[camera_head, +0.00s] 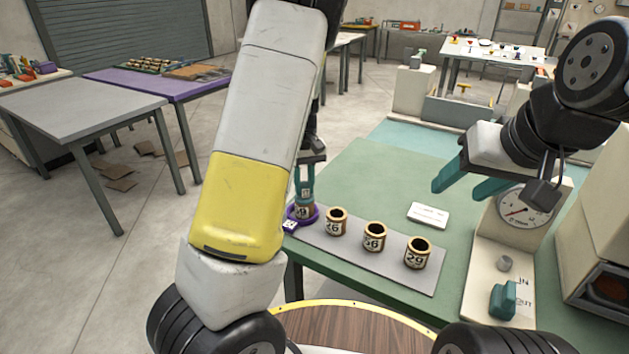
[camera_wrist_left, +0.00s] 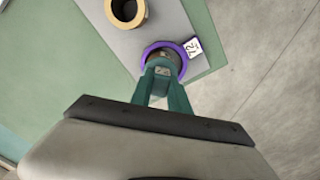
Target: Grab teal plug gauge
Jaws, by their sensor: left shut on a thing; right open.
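My left gripper (camera_head: 305,190) has teal fingers and points down at the purple ring (camera_head: 314,215) on the grey mat's left end. It is shut on a small teal piece with a pale label, which looks like the teal plug gauge (camera_wrist_left: 161,70). A numbered brown bushing (camera_head: 303,211) stands in the purple ring below the fingers. Whether the gauge is inside the bushing is hard to tell. In the left wrist view the gripper (camera_wrist_left: 162,76) covers part of the purple ring (camera_wrist_left: 147,50). My right gripper (camera_head: 472,185) is open and empty above the green table's right part.
Several numbered bushings, including one in the middle (camera_head: 374,237), stand in a row on the grey mat (camera_head: 330,255). A dial gauge (camera_head: 525,208) and a teal block (camera_head: 503,300) are on a pale stand at right.

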